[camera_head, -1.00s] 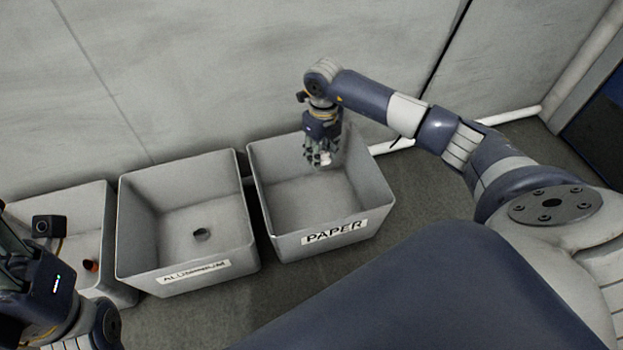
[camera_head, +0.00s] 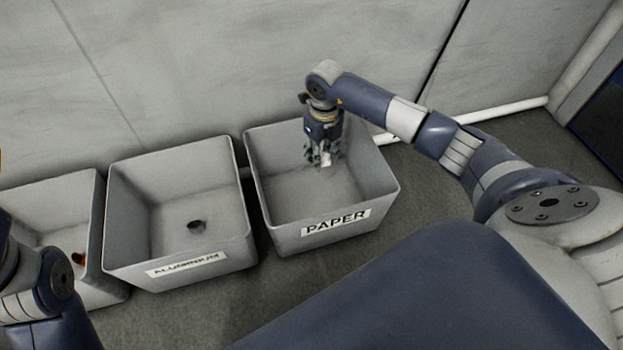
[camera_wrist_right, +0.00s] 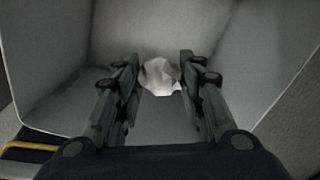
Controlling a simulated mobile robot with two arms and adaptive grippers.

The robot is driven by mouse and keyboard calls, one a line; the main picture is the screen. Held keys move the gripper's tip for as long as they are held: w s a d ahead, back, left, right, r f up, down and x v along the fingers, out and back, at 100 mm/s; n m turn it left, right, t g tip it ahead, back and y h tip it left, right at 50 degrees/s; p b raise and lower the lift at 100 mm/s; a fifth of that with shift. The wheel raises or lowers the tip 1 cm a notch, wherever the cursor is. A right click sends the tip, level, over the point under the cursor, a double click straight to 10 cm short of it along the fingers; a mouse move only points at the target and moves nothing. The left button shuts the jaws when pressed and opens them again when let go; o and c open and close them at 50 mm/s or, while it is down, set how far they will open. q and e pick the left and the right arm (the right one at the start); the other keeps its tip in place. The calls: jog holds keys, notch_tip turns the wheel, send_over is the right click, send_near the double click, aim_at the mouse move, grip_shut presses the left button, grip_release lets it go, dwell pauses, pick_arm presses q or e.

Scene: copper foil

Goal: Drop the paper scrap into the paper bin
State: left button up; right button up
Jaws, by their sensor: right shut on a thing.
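The paper scrap (camera_wrist_right: 160,77) is a crumpled white piece between the fingertips of my right gripper (camera_wrist_right: 158,80) in the right wrist view. In the head view the white scrap (camera_head: 326,159) shows at the tips of my right gripper (camera_head: 321,155), which points down. The gripper is shut on it, inside or just over the opening of the paper bin (camera_head: 336,233), near its back wall. The bin is a grey open box with a PAPER label on its front. The inside of the bin shows around the fingers in the right wrist view. My left gripper is out of view; only part of my left arm shows.
The aluminum bin (camera_head: 181,270) stands left of the paper bin, with a small dark thing (camera_head: 196,226) inside. A third grey bin (camera_head: 88,225) at the far left holds a small reddish-brown thing (camera_head: 78,258). A wall stands close behind the bins.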

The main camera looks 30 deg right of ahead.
jog(key=o, duration=0.8)
jog(key=shift+c, duration=0.2)
jog(key=shift+r, duration=0.1)
notch_tip(320, 180, up, 12)
